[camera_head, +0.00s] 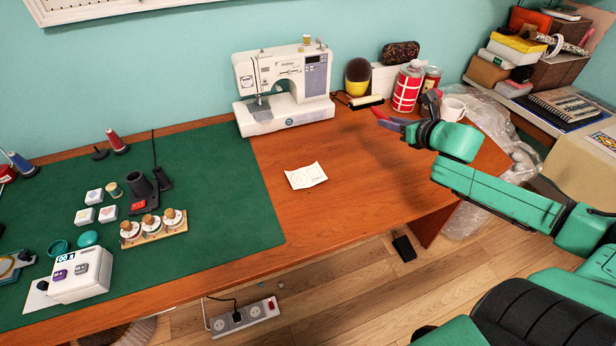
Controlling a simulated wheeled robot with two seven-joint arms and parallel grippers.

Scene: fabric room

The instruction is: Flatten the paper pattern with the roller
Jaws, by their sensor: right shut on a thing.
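The paper pattern (306,176) is a small white sheet with faint lines. It lies on the bare wood of the table, right of the green mat, and its edges look slightly raised. The roller (366,102) is a cream cylinder with dark parts at its left, near the sewing machine's right end. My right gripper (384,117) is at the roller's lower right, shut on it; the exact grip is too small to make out. The gripper is behind and to the right of the paper, apart from it. My left gripper is not in view.
The sewing machine (284,88) stands behind the paper. A red-and-white can (408,88) and a white mug (452,109) stand close to my right gripper. The green mat (225,190) holds small items at left. Wood around the paper is clear.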

